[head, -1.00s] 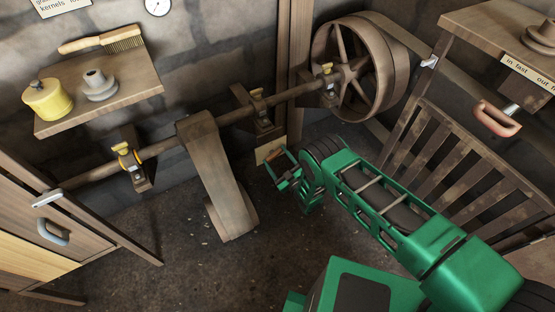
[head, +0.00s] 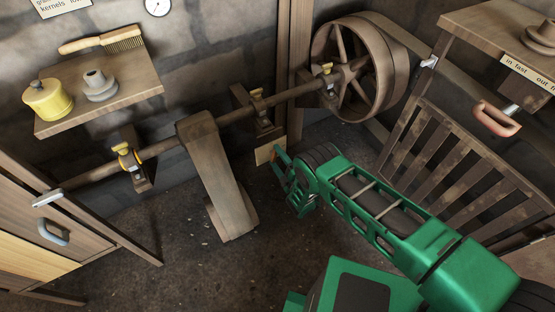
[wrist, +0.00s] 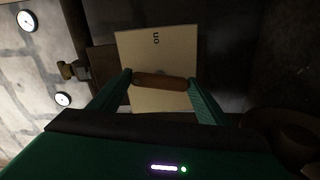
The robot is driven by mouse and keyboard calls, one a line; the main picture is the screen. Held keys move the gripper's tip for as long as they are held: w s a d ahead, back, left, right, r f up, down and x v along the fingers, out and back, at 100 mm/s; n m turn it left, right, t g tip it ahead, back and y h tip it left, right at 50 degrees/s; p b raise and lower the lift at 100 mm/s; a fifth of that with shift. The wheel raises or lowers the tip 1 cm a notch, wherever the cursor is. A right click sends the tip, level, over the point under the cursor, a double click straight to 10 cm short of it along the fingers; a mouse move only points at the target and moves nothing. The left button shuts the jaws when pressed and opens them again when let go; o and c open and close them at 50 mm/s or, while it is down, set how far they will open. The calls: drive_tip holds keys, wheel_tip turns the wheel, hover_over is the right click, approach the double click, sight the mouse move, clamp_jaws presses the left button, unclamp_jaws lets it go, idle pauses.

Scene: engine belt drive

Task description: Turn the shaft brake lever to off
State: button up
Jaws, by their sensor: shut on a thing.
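The shaft brake lever has a brown wooden handle (wrist: 161,81), seen lying crosswise in front of a pale plate (wrist: 150,55) in the wrist view. The plate carries the word "on" near its top edge in that view. My gripper (wrist: 161,86) has one green finger at each end of the handle and is shut on it. In the head view the plate (head: 265,154) is on the wall side below the shaft, and my gripper (head: 279,158) is right beside it. The handle is mostly hidden by the gripper there. An "off" mark cannot be made out.
The wooden line shaft (head: 235,115) runs above the plate to a large spoked pulley (head: 353,68). A wide slanted belt (head: 217,180) stands left of my gripper. A slatted wooden gate (head: 470,170) is at the right. The floor (head: 190,260) in front is clear.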

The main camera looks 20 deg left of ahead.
drive_tip(key=shift+s+a+f+n, duration=0.1)
drive_tip(key=shift+s+n, duration=0.1)
drive_tip(key=shift+n, duration=1)
drive_tip(key=shift+f, duration=0.1)
drive_tip(key=o, duration=1.1)
drive_tip(key=shift+w, duration=0.1)
drive_tip(key=shift+c, duration=0.2)
drive_tip(key=v, duration=1.1)
